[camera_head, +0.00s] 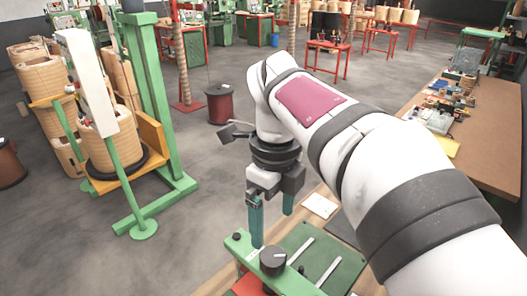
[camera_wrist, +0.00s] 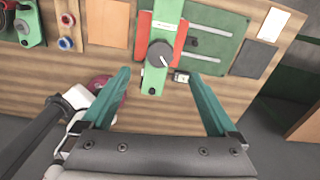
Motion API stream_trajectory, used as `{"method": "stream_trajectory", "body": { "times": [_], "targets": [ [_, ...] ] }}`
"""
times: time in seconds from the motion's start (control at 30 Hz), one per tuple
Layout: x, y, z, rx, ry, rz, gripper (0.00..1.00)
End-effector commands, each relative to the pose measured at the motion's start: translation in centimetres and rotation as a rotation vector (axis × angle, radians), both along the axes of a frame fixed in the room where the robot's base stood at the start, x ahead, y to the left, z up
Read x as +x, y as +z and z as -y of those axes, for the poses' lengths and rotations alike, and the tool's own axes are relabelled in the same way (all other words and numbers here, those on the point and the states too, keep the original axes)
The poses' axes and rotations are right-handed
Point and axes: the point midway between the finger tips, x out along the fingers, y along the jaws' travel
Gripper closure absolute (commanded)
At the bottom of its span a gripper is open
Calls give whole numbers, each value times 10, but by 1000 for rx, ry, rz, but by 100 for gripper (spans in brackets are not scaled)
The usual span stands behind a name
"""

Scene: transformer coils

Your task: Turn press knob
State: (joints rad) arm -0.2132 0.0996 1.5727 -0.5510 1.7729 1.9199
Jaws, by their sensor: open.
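The press knob (camera_head: 272,261) is a round black knob on top of the green press arm (camera_head: 240,246). In the wrist view the knob (camera_wrist: 159,53) shows a white pointer line and lies ahead of my gripper, roughly midway between its fingers. Red parts (camera_wrist: 180,43) flank the green arm.
A green plate (camera_head: 318,262) with metal strips lies right of the knob on the wooden bench. A white card (camera_head: 320,206) lies near it. A green stand (camera_head: 150,110) with coils stands on the floor.

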Motion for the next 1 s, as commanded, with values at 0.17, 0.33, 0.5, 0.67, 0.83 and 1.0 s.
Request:
{"method": "stream_trajectory", "body": {
  "times": [0.17,0.33,0.5,0.67,0.83,1.0],
  "targets": [
    [-1,-52,0,1,0,-4,6],
    [0,-84,0,1,2,-2,6],
    [0,-97,0,1,2,1,6],
    [0,-98,0,2,2,1,6],
    [0,-98,0,2,2,1,21],
    [0,-97,0,2,2,1,51]
  ]
}}
